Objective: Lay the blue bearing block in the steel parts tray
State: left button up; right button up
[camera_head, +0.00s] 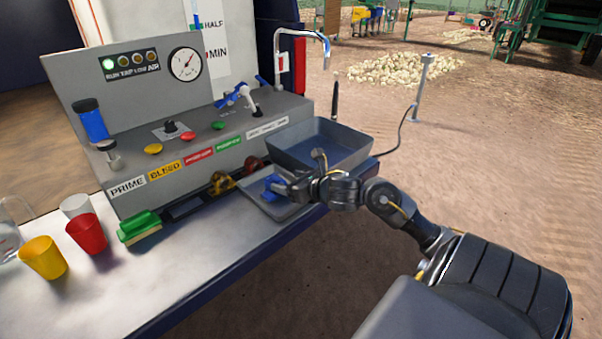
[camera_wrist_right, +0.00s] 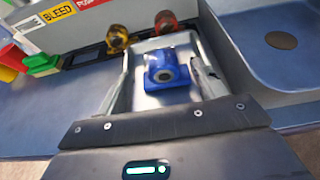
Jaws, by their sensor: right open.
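The blue bearing block (camera_head: 271,184) is at the steel parts tray (camera_head: 250,197) on the front right of the bench. In the right wrist view the block (camera_wrist_right: 167,74) stands upright with its round bore facing the camera, and the pale tray floor (camera_wrist_right: 150,101) shows around it. It appears to rest on the tray. My right gripper (camera_head: 284,189) is low over the tray. Its fingers are open, one on each side of the block, with a visible gap. The gripper hides part of the tray in the head view. My left gripper is not in view.
A grey sink basin (camera_head: 318,147) lies just behind the tray. The control panel (camera_head: 190,150) with knobs and gauge stands to the left. A green brush (camera_head: 140,226), red cup (camera_head: 87,233) and yellow cup (camera_head: 43,258) stand further left. The bench front is clear.

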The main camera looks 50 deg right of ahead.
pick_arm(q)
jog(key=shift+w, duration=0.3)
pick_arm(e)
jog(key=shift+v, duration=2.6)
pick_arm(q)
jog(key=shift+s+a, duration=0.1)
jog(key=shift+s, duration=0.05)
